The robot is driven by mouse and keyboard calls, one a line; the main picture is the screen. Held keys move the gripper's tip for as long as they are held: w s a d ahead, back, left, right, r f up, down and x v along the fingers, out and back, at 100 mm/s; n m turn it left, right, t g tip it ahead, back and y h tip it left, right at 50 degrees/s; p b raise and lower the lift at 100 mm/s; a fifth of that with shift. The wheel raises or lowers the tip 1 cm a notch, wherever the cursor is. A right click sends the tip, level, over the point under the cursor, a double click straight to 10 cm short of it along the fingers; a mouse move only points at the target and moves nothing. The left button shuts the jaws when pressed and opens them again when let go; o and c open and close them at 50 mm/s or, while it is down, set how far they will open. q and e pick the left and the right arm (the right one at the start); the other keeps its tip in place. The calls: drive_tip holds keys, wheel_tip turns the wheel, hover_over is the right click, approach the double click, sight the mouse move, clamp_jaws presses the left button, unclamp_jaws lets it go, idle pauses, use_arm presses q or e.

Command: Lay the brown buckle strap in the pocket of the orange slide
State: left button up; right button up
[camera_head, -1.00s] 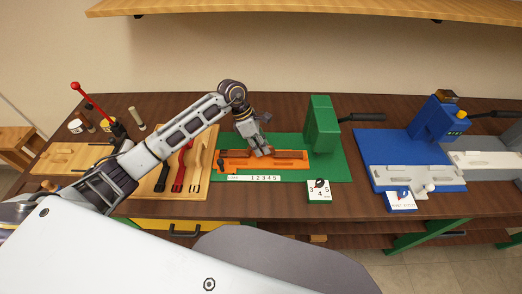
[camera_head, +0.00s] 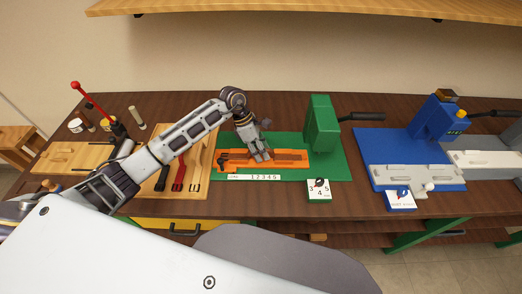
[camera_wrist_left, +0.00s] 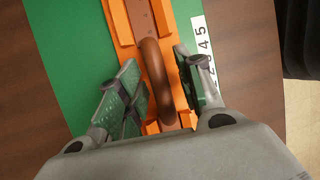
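The orange slide (camera_head: 238,166) lies on the green base plate, and it also shows in the left wrist view (camera_wrist_left: 120,22). The brown buckle strap (camera_wrist_left: 158,75) lies along the slide's channel, with a thick, raised, rounded part towards my gripper. Whether it is fully seated in the pocket I cannot tell. My left gripper (camera_head: 261,157) is low over the slide. In the left wrist view its fingers (camera_wrist_left: 163,90) stand apart on either side of the strap, with visible gaps. The strap's near end is partly hidden by the gripper body. My right gripper is not in view.
A green press (camera_head: 321,125) stands behind the slide's right end, with a number dial block (camera_head: 319,190) in front. A wooden board (camera_head: 207,180) with several straps lies to the left. A blue fixture (camera_head: 395,150) stands to the right.

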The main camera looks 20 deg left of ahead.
use_arm(q)
drive_tip(key=shift+r, duration=0.1)
idle(0.3)
drive_tip(key=shift+r, duration=0.2)
drive_tip(key=b+v, duration=0.1)
drive_tip(key=v, duration=1)
drive_tip(key=shift+r, duration=0.3)
drive_tip(key=shift+a, duration=0.15)
idle(1.9)
